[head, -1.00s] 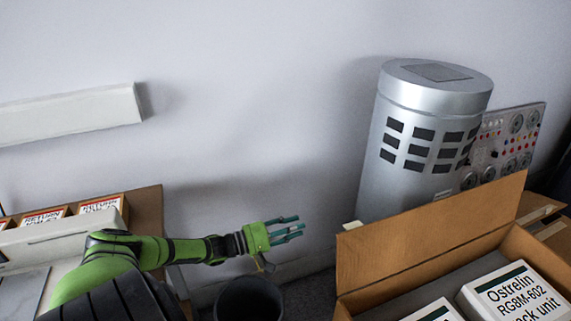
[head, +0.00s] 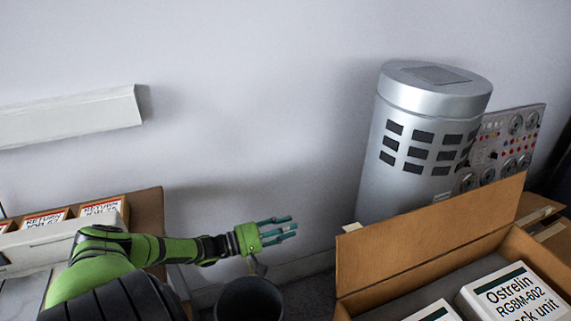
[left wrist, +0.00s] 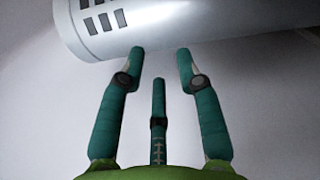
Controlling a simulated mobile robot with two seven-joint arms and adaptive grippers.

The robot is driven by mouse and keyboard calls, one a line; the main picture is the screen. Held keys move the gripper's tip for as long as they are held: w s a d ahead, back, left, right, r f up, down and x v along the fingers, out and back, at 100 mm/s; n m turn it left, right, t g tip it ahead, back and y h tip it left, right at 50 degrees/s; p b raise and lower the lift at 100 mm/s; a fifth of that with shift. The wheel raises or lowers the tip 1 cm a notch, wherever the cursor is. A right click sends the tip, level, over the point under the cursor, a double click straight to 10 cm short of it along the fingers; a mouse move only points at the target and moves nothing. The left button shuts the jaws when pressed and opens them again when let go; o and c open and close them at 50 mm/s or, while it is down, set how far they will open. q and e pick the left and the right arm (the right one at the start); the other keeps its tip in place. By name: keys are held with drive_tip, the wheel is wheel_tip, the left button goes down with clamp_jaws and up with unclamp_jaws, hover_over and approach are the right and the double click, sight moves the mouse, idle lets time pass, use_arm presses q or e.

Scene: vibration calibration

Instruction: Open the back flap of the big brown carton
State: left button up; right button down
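The big brown carton (head: 385,292) stands at the lower right of the head view. Its back flap (head: 430,235) stands up along the far edge, tilted, and the carton's top is open there. White boxes, one reading "Ostrelin RGBM-602" (head: 515,298), lie inside. My left gripper (head: 288,230) is left of the flap, apart from it, with its green fingers pointing right. In the left wrist view its fingers (left wrist: 160,62) are spread with nothing between them. My right gripper is not in view.
A silver cylinder (head: 418,185) stands behind the carton and also shows in the left wrist view (left wrist: 150,22). A knob panel (head: 520,130) is beside it. A dark bin (head: 248,300) is below my left gripper. A white wall ledge (head: 70,117) is at left.

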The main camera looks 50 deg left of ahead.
use_arm(q)
wheel_tip(320, 180, up, 9)
drive_tip(key=shift+f, duration=0.15)
idle(0.4)
